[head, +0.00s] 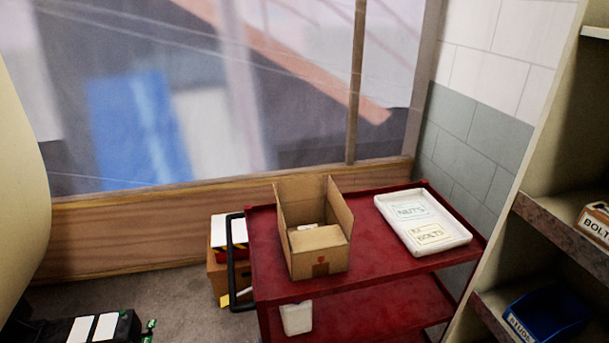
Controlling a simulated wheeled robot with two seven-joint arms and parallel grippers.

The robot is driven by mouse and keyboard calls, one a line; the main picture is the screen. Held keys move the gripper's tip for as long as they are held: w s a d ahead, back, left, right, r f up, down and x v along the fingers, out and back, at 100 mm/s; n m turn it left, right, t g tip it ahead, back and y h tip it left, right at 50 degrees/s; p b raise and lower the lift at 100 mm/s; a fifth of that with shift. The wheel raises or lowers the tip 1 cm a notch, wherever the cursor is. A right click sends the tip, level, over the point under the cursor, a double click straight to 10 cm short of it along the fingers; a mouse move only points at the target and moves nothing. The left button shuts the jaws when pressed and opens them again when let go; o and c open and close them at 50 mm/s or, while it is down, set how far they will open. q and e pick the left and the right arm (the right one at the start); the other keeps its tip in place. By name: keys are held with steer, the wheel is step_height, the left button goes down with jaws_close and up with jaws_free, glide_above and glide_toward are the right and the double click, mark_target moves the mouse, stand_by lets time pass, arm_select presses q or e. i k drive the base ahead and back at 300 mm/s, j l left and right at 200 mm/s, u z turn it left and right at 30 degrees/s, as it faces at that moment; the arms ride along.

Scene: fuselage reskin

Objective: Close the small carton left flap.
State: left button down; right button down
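The small cardboard carton (318,262) stands on the top shelf of a red cart (375,270). Its left flap (281,213) stands up along the left side, open. The back flap (302,195) also stands up, and the right flap (341,212) stands up and leans outward. The front flap (320,238) lies folded inward over the front part of the opening. Something white (306,227) shows inside behind it; most of the inside is hidden.
A white tray (448,243) with cards reading nuts and bolts lies right of the carton. The cart's black handle (232,262) is at its left. A shelf with a blue bin (548,312) stands at the right. A translucent sheet in a wooden frame (150,228) is behind.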

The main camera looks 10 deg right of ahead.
mark_target(310, 188)
steer(key=z, duration=0.4)
steer(key=i+j+z, duration=0.15)
steer(key=j+z, duration=0.25)
steer(key=i+j+z, duration=0.1)
steer(key=j+z, duration=0.25)
steer(key=i+j+z, duration=0.1)
steer(key=j+z, duration=0.3)
steer(key=l, duration=0.1)
